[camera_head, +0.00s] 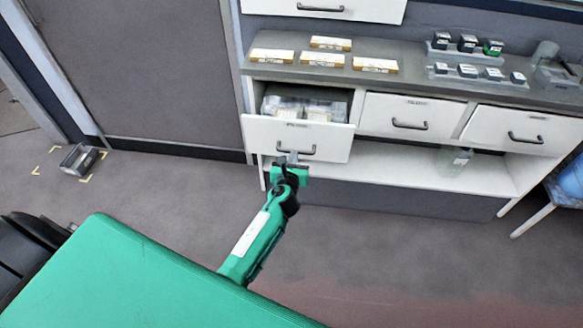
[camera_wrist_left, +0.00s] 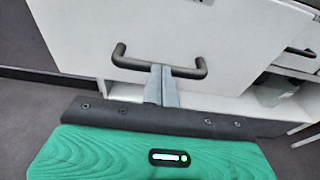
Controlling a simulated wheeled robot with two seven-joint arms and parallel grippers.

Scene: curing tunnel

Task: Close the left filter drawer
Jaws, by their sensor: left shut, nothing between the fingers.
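The left filter drawer (camera_head: 329,143) is pulled out of the cabinet, and its inside with pale boxes shows from above. Its white front carries a dark bar handle (camera_head: 296,151), which also shows in the left wrist view (camera_wrist_left: 128,58). My left gripper (camera_head: 291,157) is at the drawer front by the handle. In the left wrist view its fingers (camera_wrist_left: 162,72) are shut together with nothing between them, and their tips are at the middle of the handle bar. I cannot tell whether they touch it. My right gripper is not in view.
Two more drawers, the middle one (camera_head: 411,112) and the right one (camera_head: 522,130), are shut. The counter (camera_head: 415,84) above bears yellow-labelled boxes and small dark items. A bottle (camera_head: 453,162) stands on the lower shelf. A grey bin (camera_head: 79,160) sits on the floor at left.

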